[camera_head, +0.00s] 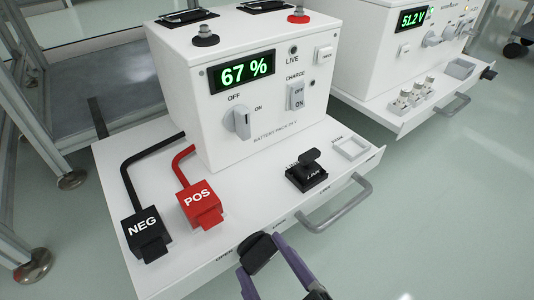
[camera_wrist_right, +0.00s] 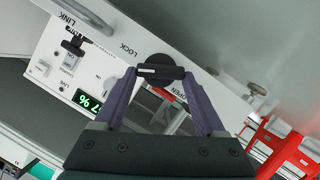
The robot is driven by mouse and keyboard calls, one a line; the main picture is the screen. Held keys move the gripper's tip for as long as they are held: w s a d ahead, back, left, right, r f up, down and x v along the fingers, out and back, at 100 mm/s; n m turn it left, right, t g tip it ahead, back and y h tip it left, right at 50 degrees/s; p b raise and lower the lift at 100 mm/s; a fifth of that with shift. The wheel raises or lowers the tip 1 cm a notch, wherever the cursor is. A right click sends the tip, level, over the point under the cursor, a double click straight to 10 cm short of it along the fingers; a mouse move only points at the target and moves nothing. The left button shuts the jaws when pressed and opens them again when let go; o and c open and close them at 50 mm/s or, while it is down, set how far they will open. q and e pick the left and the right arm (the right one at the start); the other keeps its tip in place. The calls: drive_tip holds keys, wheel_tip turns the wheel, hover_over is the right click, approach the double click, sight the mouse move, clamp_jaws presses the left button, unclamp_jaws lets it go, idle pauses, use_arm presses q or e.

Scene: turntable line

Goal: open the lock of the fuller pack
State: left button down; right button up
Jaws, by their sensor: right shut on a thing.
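The near white battery pack (camera_head: 245,110) reads 67 % and stands on a white drawer tray (camera_head: 235,215). The black lock knob (camera_head: 262,255) is on the tray's front face. It also shows in the right wrist view (camera_wrist_right: 158,64), between the printed words LOCK and OPEN. My right gripper (camera_head: 259,251), with purple fingers, is shut on the knob's bar; its fingertips also show in the right wrist view (camera_wrist_right: 160,75). I cannot tell exactly where the knob points. A second pack (camera_head: 375,50) reads 51.2 V. My left gripper is not in view.
The black NEG plug (camera_head: 146,232) and red POS plug (camera_head: 200,203) lie on the tray. A black link piece (camera_head: 307,176) sits at right, behind the tray's grey handle (camera_head: 338,207). A metal frame (camera_head: 22,130) stands at left.

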drive_tip(key=shift+f+n+t, duration=0.1)
drive_tip(key=shift+n+t, duration=0.2)
drive_tip(key=shift+s+h, duration=0.1)
drive_tip(key=shift+h, duration=0.2)
drive_tip(key=o, duration=1.3)
drive_tip(key=shift+s+r, duration=0.25)
drive_tip(key=p+v, duration=0.5)
drive_tip(key=v, duration=0.4)
drive_tip(key=shift+s+d+f+p, duration=0.15)
drive_tip(key=shift+p, duration=0.15)
